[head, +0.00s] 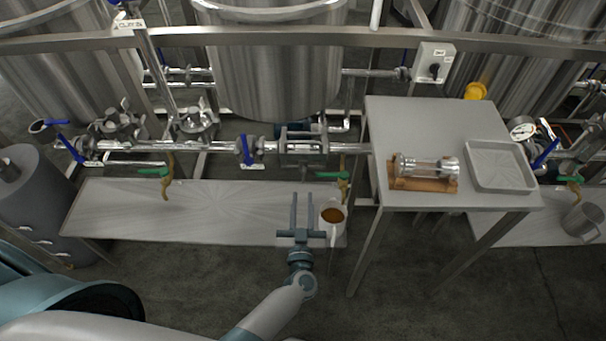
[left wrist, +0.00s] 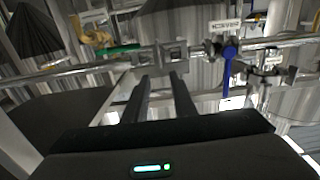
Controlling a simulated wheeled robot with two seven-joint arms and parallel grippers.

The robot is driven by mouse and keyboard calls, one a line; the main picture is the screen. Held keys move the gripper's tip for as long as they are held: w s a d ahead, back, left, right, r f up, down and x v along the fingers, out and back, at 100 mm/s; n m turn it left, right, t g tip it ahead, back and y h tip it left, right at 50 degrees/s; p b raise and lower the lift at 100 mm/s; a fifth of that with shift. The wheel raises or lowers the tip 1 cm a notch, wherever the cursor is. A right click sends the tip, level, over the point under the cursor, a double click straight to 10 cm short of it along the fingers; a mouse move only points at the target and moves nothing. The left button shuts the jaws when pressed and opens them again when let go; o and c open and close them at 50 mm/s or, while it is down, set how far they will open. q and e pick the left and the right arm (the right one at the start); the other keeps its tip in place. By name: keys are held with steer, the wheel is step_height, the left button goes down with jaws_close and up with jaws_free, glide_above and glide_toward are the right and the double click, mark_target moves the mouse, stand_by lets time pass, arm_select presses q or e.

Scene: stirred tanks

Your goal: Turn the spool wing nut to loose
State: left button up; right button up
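The pipe spool (head: 303,147) is a short section with a rectangular clamp frame in the horizontal steel line, between a blue-handled valve and the brass tap. It also shows in the left wrist view (left wrist: 172,57), straight beyond my fingers. The wing nut itself is too small to make out, so I cannot tell its angle. My left gripper (head: 302,196) is open and empty, its two fingers pointing toward the spool from the near side, apart from it. The left wrist view shows both fingers (left wrist: 160,78) spread with nothing between them. My right gripper is not in view.
A jug of brown liquid (head: 332,214) stands close right of my left gripper, below a green-handled brass tap (head: 343,180). A blue-handled valve (head: 245,150) is left of the spool. A steel table (head: 420,120) stands right, bearing a sight glass (head: 428,167) and tray (head: 499,184).

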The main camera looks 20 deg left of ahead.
mark_target(303, 174)
arm_select(q)
steer(key=x, duration=0.8)
steer(key=shift+w, duration=0.2)
steer(key=shift+w+a, duration=0.25)
steer(key=shift+w, duration=0.3)
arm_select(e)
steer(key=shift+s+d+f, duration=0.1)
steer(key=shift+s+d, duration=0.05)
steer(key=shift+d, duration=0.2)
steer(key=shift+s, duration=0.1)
arm_select(q)
jaws_close()
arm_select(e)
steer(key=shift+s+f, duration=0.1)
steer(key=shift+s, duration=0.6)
